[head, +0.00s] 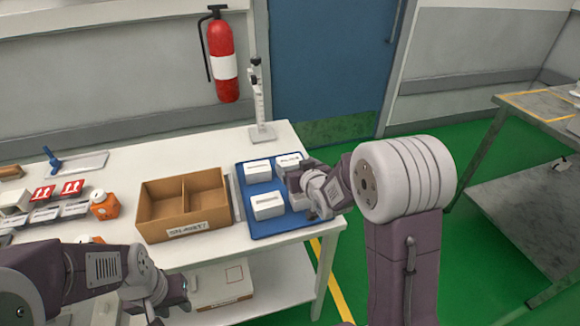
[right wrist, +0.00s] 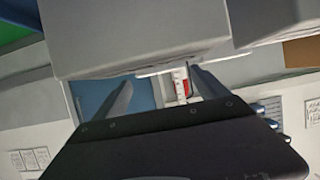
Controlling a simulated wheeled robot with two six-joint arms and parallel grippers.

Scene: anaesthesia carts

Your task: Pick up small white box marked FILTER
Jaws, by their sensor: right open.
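Small white boxes with dark label print stand on a blue mat (head: 283,223) at the table's right end. One is at the back left (head: 258,167), one at the back right (head: 289,160) and one at the front left (head: 267,204). The print is too small to tell which reads FILTER. My right gripper (head: 299,184) is over the mat's right side and hides part of it. In the right wrist view its two fingers (right wrist: 165,86) are apart, with pale box-like shapes close above them. My left gripper (head: 172,298) is low at the table's front; its jaws are unclear.
A divided cardboard box (head: 182,205) stands left of the mat. An orange container (head: 104,205) and several small boxes lie further left. A stand (head: 262,132) rises behind the mat. A lower shelf (head: 275,288) holds a carton. Another table (head: 530,125) is at far right.

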